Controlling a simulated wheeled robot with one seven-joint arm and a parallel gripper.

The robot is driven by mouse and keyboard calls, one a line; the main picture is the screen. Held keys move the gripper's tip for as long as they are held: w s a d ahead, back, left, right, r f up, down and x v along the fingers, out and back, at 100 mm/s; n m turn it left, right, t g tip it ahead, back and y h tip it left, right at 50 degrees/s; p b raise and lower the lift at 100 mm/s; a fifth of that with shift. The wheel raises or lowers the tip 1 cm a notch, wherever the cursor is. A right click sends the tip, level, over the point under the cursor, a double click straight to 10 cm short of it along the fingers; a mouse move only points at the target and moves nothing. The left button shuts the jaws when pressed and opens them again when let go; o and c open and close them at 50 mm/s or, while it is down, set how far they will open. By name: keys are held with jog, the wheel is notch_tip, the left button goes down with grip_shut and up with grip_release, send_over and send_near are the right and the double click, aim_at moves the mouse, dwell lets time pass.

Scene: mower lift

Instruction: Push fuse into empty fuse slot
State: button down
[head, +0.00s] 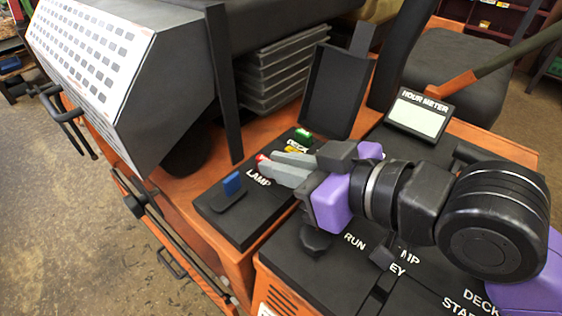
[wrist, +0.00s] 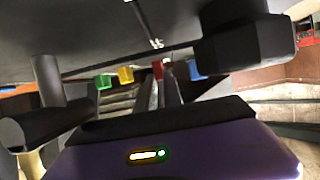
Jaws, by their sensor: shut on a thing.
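A black fuse panel (head: 243,222) lies on the orange mower body, with labels reading LAMP and DECK. A blue fuse (head: 231,184) sits at its left end. A green fuse (head: 304,134) and a yellow fuse (head: 292,149), partly hidden by my fingers, are farther back. My gripper (head: 271,166) is shut on a red fuse (head: 261,157), which shows at its fingertips between the blue and yellow fuses. The red fuse (wrist: 157,68) also shows at the fingertips in the wrist view. My fingers hide the slot, so I cannot tell how deep the red fuse sits.
An hour meter (head: 419,114) stands behind my arm. A black upright tray-like panel (head: 336,92) and a dark post (head: 223,85) rise behind the fuses. Knobs and a RUN/KEY panel (head: 335,270) lie below my wrist. A grey perforated box (head: 130,80) is at left.

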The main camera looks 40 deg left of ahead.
jog(key=shift+f, duration=0.15)
jog(key=c, duration=1.4)
grip_release()
jog(key=shift+d, duration=0.1)
jog(key=shift+b+v, duration=0.6)
jog(key=shift+v, duration=3.25)
